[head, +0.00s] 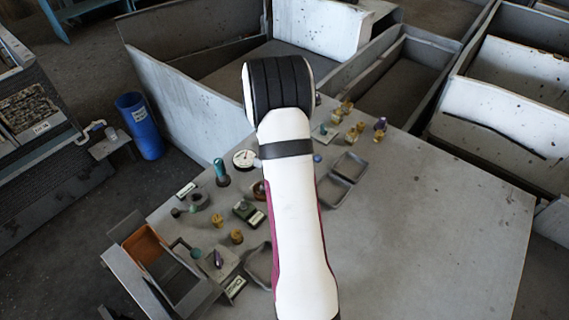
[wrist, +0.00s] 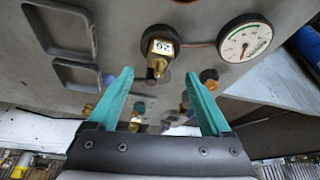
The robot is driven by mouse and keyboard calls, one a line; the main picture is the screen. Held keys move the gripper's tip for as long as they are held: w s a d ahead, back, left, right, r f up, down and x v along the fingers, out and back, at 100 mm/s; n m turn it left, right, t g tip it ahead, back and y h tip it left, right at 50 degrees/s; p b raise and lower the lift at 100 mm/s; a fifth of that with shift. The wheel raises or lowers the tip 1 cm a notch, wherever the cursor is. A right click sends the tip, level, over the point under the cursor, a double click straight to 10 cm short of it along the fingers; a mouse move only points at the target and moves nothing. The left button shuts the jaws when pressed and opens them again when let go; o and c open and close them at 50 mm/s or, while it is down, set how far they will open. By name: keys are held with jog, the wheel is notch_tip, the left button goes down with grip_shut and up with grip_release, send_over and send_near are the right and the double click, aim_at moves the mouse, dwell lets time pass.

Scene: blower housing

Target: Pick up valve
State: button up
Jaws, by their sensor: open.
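In the wrist view, a brass valve (wrist: 157,48) with a dark top and a white number tag stands on the grey table, centred just beyond the fingertips. My gripper (wrist: 158,74) has teal fingers spread wide, one to each side of the valve's line, with nothing held between them. The valve's lower end shows in the gap near the tips; I cannot tell whether the fingers reach around it. In the head view my white arm covers the middle of the table, and the gripper and this valve are hidden behind it.
A round white gauge (wrist: 245,42) lies right of the valve; it also shows in the head view (head: 244,159). Grey trays (wrist: 62,30) lie to the left. Small brass fittings (head: 217,220) stand left of my arm, others (head: 355,130) behind it. The table's right side (head: 440,220) is clear.

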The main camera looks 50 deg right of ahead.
jog(key=x, duration=0.5)
jog(key=shift+s+a+f, duration=0.1)
jog(key=shift+a, duration=0.25)
grip_shut()
